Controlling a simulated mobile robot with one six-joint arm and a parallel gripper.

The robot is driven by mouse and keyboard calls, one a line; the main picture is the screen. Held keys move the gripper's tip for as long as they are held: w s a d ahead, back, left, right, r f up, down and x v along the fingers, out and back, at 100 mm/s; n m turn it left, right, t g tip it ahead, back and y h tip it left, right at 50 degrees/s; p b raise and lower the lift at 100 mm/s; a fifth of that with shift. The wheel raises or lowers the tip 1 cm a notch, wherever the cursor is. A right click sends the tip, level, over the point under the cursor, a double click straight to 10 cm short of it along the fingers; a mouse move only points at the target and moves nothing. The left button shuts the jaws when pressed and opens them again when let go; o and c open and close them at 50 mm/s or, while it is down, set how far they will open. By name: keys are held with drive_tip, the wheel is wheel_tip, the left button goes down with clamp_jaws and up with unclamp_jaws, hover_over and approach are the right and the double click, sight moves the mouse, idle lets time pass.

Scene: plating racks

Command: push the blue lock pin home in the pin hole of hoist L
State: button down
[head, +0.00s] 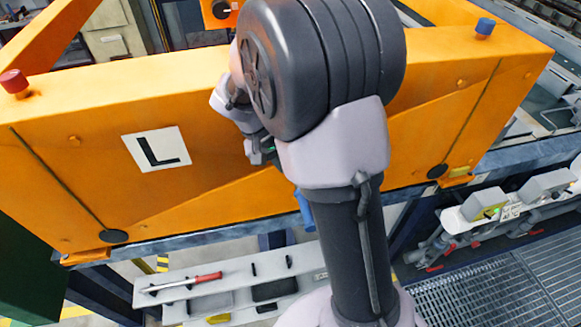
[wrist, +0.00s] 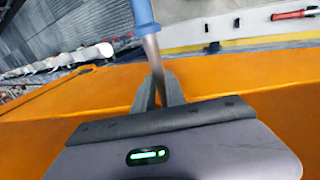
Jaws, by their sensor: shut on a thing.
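The orange hoist L (head: 85,110), with a black L on a white plate, fills the middle of the head view. The blue lock pin (head: 485,28) stands upright at its top right corner, with its blue cap above the orange surface. The pin hole under it cannot be seen. My gripper (wrist: 160,86) is shut on the steel shank of a blue-handled tool (wrist: 143,14), in front of the hoist's face. A blue part, likely its handle, shows beside my arm in the head view (head: 306,210). The tool's far end is hidden. My gripper is well left of and below the pin.
A red-capped pin (head: 14,83) stands at the hoist's top left corner. A grey shelf (head: 160,297) below holds a red-handled tool (head: 185,282) and small dark items. Grey equipment (head: 545,190) and floor grating lie at the right. My arm hides the hoist's middle.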

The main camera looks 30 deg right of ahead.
drive_tip(key=shift+w+d+r, duration=0.1)
drive_tip(key=shift+w, duration=0.2)
drive_tip(key=c, duration=1.3)
unclamp_jaws()
drive_tip(key=p+v, duration=0.1)
drive_tip(key=v, duration=1.6)
drive_tip(key=shift+r, duration=0.1)
